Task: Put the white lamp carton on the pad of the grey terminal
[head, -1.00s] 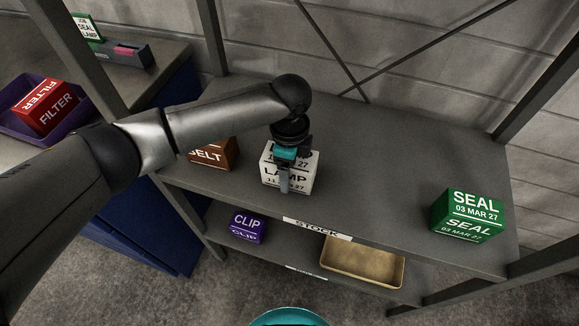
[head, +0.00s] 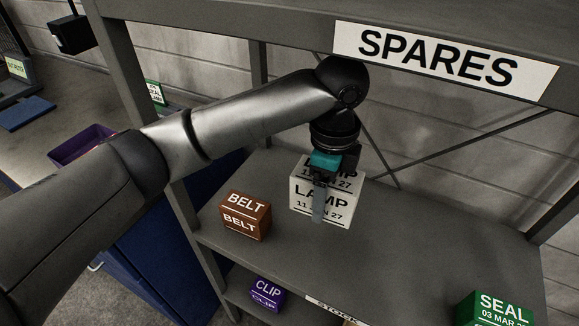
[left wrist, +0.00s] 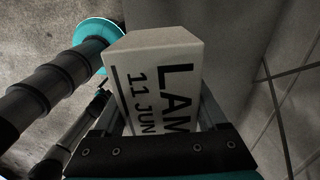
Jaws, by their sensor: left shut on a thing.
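The white lamp carton (head: 322,207), printed "LAMP" and a June date, is held upright by my left gripper (head: 319,200) over the upper shelf. The fingers sit on two sides of it and are shut on it. It fills the middle of the left wrist view (left wrist: 152,85). The carton appears raised off the shelf; its gap to the surface is hard to judge. At the far left edge, a grey device (head: 8,88) with a small card and a blue pad (head: 27,113) is partly cut off. I cannot tell whether it is the grey terminal. My right gripper is not in view.
A brown BELT box (head: 245,216) is left of the carton on the shelf (head: 390,265). A green SEAL box (head: 490,312) is at right, a purple CLIP box (head: 267,293) below. The SPARES beam (head: 440,55) runs above. A purple bin (head: 80,147) is partly behind my arm.

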